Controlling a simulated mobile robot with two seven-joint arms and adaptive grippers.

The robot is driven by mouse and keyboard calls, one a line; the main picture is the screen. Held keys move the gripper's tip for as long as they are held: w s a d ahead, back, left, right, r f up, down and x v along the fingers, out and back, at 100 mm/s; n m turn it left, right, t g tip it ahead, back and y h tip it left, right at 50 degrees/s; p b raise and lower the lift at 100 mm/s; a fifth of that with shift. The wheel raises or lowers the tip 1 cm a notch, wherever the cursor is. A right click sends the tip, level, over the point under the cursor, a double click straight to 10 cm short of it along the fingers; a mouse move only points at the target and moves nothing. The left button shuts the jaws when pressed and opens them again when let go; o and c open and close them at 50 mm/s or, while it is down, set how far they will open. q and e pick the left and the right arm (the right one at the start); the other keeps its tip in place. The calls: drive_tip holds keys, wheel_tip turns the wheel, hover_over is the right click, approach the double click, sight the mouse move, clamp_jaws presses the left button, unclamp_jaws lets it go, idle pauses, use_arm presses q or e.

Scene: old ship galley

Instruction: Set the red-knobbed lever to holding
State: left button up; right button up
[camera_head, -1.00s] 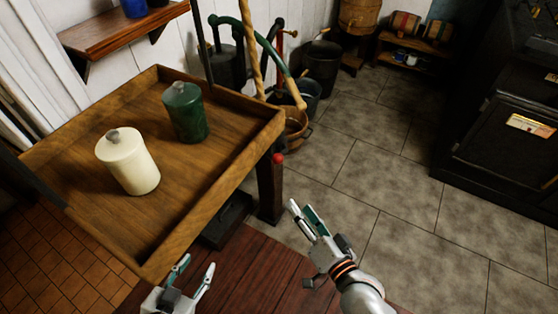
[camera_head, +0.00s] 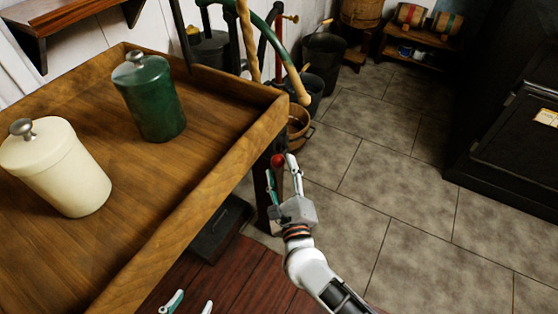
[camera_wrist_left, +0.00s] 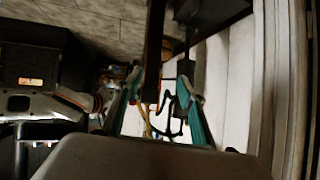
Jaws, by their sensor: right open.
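The red knob (camera_head: 277,160) of the lever shows in the head view, beside the near-right corner of the wooden tray table and in front of its dark leg. Its shaft and the setting marks cannot be made out. My right gripper (camera_head: 281,167) is open, with its fingertips at the knob, one on each side of it in the picture. I cannot tell whether they touch it. My left gripper (camera_head: 190,303) is open and empty at the bottom edge, low beside the table. Its parted fingers also show in the left wrist view (camera_wrist_left: 155,100).
The raised-edge wooden tray table (camera_head: 190,215) carries a cream canister (camera_head: 62,170) and a green canister (camera_head: 150,100). A green curved pipe (camera_head: 272,38) and buckets stand behind it. A dark stove (camera_head: 500,130) is at the right. The tiled floor between is clear.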

sight(279, 161)
drive_tip(key=shift+w+a+f, duration=0.15)
drive_tip(key=shift+w, duration=1.7)
use_arm(q)
drive_tip(key=shift+w+d+r, duration=0.15)
drive_tip(key=shift+d+r, duration=0.05)
drive_tip(key=shift+d, duration=0.25)
